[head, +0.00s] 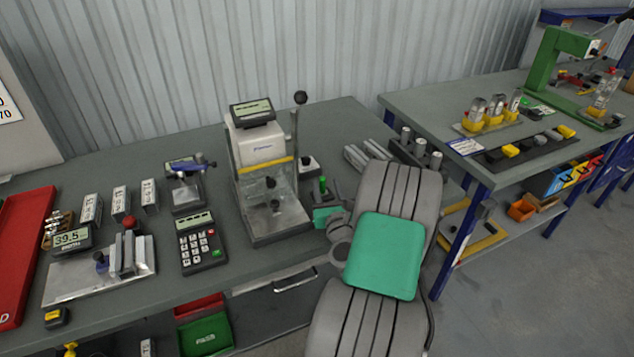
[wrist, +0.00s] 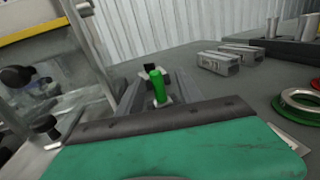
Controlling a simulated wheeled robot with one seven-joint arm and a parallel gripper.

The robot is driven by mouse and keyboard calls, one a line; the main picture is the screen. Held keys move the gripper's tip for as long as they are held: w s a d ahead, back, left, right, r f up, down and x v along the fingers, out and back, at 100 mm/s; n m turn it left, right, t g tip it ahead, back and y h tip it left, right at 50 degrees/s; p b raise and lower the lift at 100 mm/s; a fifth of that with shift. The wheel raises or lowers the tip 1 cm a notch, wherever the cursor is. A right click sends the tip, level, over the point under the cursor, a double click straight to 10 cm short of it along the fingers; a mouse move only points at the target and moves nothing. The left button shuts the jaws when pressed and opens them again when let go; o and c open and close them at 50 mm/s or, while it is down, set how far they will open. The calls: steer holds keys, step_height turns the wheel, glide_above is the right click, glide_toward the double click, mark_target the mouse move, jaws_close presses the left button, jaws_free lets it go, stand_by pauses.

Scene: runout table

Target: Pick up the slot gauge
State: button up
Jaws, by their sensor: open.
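A small upright green piece, likely the slot gauge, stands on the table right of the press; it shows in the head view (head: 323,184) and in the wrist view (wrist: 157,86). It has a dark part behind its top and a pale base at its foot. My gripper (wrist: 158,84) is open, with one grey finger on each side of the green piece. I cannot tell whether either finger touches it. The lower part is partly hidden by my gripper's dark edge. In the head view my gripper (head: 326,192) is small and partly covered by my arm.
The press (head: 265,170) stands close on the left. A small white box with a black knob (head: 308,166) is just behind. Grey metal blocks (wrist: 220,62) lie behind to the right.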

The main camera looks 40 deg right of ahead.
mark_target(321, 177)
steer(key=p+x, duration=0.1)
steer(key=x, duration=0.2)
steer(key=p+x, duration=0.1)
steer(key=x, duration=0.1)
steer(key=shift+w+a+r+p, duration=0.2)
steer(key=shift+w+r+p, duration=0.1)
steer(key=shift+w, duration=0.25)
steer(key=shift+w+d+f, duration=0.2)
steer(key=shift+w, duration=0.05)
steer(key=shift+c, duration=0.5)
steer(key=shift+s, duration=0.1)
jaws_close()
